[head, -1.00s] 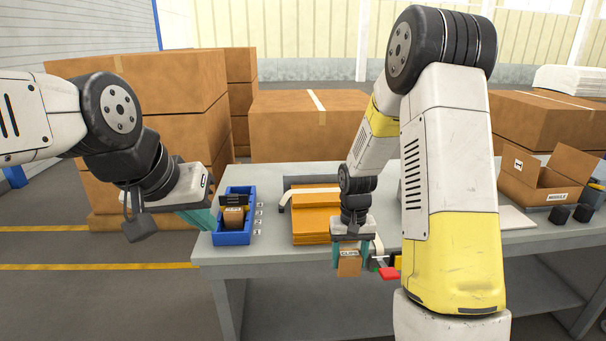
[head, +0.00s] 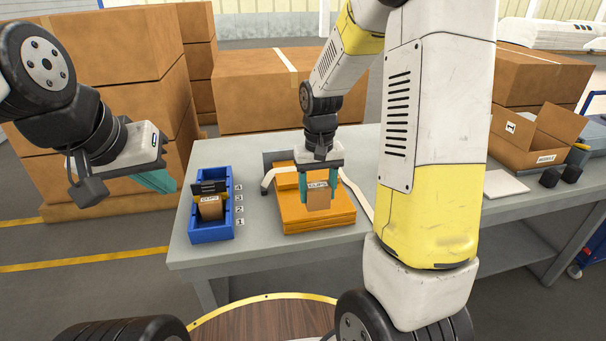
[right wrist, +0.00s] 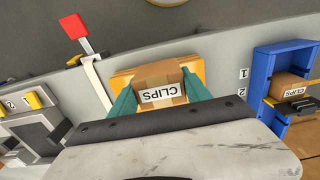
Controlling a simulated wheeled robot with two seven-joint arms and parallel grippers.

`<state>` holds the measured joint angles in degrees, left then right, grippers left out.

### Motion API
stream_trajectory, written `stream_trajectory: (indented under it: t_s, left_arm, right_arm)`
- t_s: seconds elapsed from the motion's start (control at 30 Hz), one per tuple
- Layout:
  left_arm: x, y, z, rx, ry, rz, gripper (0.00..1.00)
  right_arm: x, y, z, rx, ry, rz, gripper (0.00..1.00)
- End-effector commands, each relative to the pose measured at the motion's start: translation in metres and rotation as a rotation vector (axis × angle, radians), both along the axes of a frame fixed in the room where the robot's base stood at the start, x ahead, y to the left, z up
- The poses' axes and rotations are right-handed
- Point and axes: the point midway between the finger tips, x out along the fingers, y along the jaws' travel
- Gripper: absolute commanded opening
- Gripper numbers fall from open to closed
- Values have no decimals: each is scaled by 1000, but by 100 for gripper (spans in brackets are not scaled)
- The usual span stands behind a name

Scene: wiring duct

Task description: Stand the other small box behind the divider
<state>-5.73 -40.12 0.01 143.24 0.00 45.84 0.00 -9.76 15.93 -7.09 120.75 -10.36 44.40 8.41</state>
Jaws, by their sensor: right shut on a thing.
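My right gripper (head: 320,192) is shut on a small brown box labelled CLIPS (head: 318,201). It holds the box over the orange stack; the right wrist view shows the box (right wrist: 158,76) between teal fingers. A blue bin (head: 212,235) stands to the left, with labels 1 to 4 along its right side. A black divider (head: 209,186) crosses the bin near labels 3 and 4. Another small CLIPS box (head: 211,209) is in the bin on the near side of the divider. My left gripper (head: 157,181) is left of the bin, apart from it; its finger gap does not show.
The orange stack (head: 298,217) lies right of the bin, with a pale strap (head: 356,197) beside it. Bare grey table (head: 256,232) lies between bin and stack.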

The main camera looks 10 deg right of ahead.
Motion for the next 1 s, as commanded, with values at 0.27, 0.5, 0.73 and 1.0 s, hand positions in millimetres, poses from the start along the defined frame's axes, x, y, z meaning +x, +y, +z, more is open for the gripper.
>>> stream_trajectory:
  t_s: [0.27, 0.5, 0.73, 1.0]
  left_arm:
    - [0, 0, 0, 0, 0, 0, 0]
    - [0, 0, 0, 0, 0, 0, 0]
    - [0, 0, 0, 0, 0, 0, 0]
    - [0, 0, 0, 0, 0, 0, 0]
  right_arm:
    - [64, -9, -7, 0, 1, -1, 16]
    - [82, -12, -8, 0, 0, -2, 16]
    - [85, -12, -38, 0, 4, -1, 16]
    - [86, -12, -43, 0, -1, -1, 16]
